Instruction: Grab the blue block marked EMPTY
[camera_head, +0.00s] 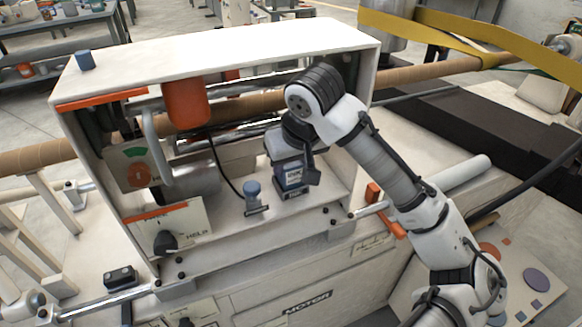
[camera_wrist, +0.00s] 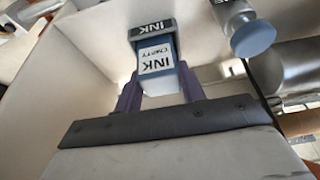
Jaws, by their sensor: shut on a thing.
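The blue block (camera_wrist: 158,68) has a white label reading INK and EMPTY in the wrist view. It sits between the two purple fingers of my gripper (camera_wrist: 158,92), which is shut on its sides. Its far end meets a dark holder (camera_wrist: 150,29), also labelled INK; I cannot tell whether it is still seated there. In the head view, my gripper (camera_head: 291,160) reaches down into the white machine housing, with the blue block (camera_head: 292,178) below it, partly hidden by the wrist.
The housing's white top (camera_head: 220,55) overhangs behind. An orange cylinder (camera_head: 186,103) hangs at left. Rollers run along the back.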

